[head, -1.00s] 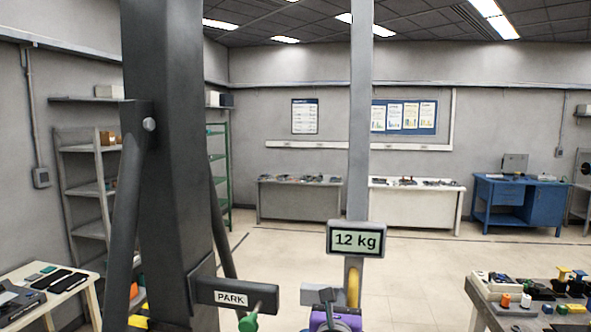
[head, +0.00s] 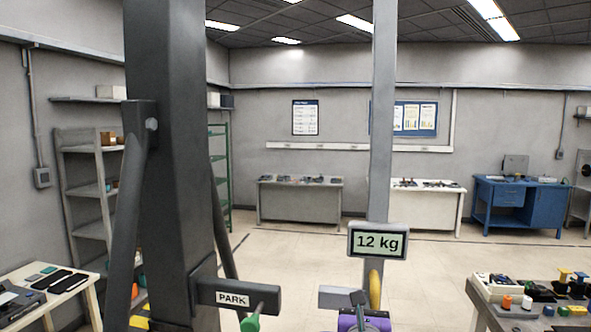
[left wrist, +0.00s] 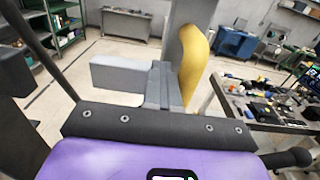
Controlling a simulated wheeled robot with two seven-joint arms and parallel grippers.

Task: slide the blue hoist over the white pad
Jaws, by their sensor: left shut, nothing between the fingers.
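No clearly blue hoist shows; a grey hanging post (head: 381,120) carries a "12 kg" display (head: 378,241), with a yellow curved part (head: 375,290) below it. In the left wrist view the yellow part (left wrist: 193,65) stands just right of my fingers and a pale grey block (left wrist: 118,75) just left. My left gripper (head: 358,298), with a purple body, is shut and empty at the post's lower end; its fingers also show in the left wrist view (left wrist: 163,80). Whether they touch these parts I cannot tell. The white pad is not in view. My right gripper is not in view.
A thick dark column (head: 170,150) with slanted struts stands at the left, bearing a "PARK" bracket (head: 255,298) and a green-tipped lever (head: 250,323). A cluttered table (head: 480,291) is at the lower right. The floor (head: 430,270) between is open.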

